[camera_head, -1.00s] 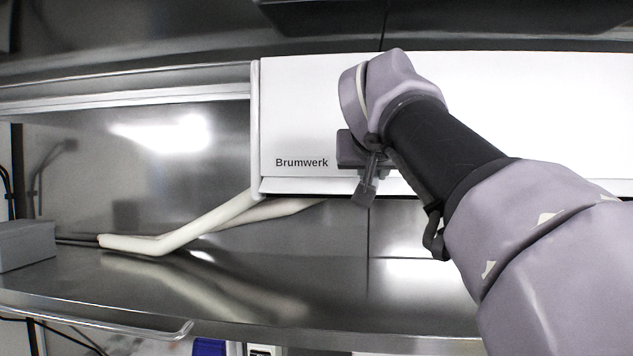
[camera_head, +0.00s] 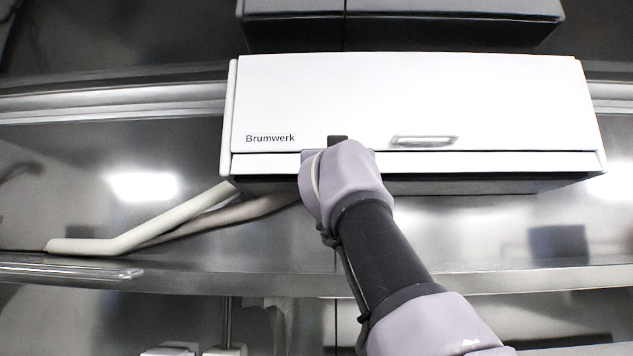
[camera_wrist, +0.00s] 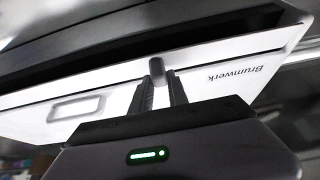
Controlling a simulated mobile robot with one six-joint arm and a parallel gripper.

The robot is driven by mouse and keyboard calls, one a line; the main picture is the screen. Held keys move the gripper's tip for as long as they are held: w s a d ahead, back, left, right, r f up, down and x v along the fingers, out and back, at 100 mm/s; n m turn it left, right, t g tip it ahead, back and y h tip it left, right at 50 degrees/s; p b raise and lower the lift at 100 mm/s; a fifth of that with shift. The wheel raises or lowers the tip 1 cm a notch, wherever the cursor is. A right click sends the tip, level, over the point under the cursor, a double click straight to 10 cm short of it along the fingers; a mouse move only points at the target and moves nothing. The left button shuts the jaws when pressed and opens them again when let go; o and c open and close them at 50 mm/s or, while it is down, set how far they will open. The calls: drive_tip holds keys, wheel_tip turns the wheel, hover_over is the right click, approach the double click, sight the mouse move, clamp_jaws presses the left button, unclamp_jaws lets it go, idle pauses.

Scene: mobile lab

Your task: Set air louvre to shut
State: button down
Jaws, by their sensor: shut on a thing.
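The air unit is a white box marked Brumwerk (camera_head: 400,95). Its louvre (camera_head: 490,162) is the long white strip along the lower front edge, with a dark opening below it. In the wrist view, the unit appears upside down, with the louvre strip (camera_wrist: 225,47) beside the dark opening (camera_wrist: 110,42). A small dark rounded tab (camera_wrist: 157,70) stands at the louvre. My gripper (camera_wrist: 160,88) is shut on this tab, one finger on each side. In the head view, my wrist hides the fingertips and the louvre part behind them.
Two pale pipes (camera_head: 150,228) run from the unit's lower left corner above a metal shelf (camera_head: 200,275). A dark box (camera_head: 400,25) is above the unit. A pale rectangular frame (camera_head: 425,141) is on the front panel, right of my wrist.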

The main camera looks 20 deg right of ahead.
drive_tip(key=shift+f+t+b, duration=0.1)
drive_tip(key=shift+t+b, duration=0.3)
drive_tip(key=shift+b, duration=0.3)
drive_tip(key=c, duration=1.7)
unclamp_jaws()
drive_tip(key=o, duration=0.4)
drive_tip(key=shift+w+d, duration=0.1)
drive_tip(key=shift+w, duration=0.15)
drive_tip(key=shift+s+f, duration=0.1)
